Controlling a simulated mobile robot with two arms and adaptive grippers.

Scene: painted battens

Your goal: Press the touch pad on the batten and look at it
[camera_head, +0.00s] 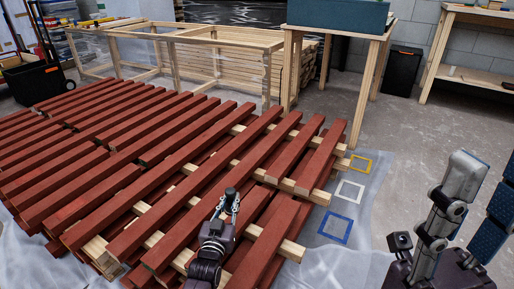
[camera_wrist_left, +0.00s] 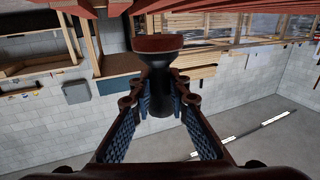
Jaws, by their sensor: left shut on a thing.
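The touch pad (camera_wrist_left: 158,95) is a dark, waisted tool with a wide reddish-brown end. In the left wrist view it stands between the blue-lined fingers of my left gripper (camera_wrist_left: 160,100), which is shut on it. In the head view the touch pad (camera_head: 231,192) shows as a small dark knob at the fingertips of my left gripper (camera_head: 228,207), over the front battens. The red-painted battens (camera_head: 190,205) lie in rows on bare wood bearers. In the left wrist view, red battens (camera_wrist_left: 225,6) cross the top, close to the pad's wide end. I cannot tell whether they touch.
Blue (camera_head: 335,228), white (camera_head: 350,189) and yellow (camera_head: 361,163) squares mark the sheet right of the battens. A wooden frame (camera_head: 190,32) and a table with a green box (camera_head: 338,15) stand behind.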

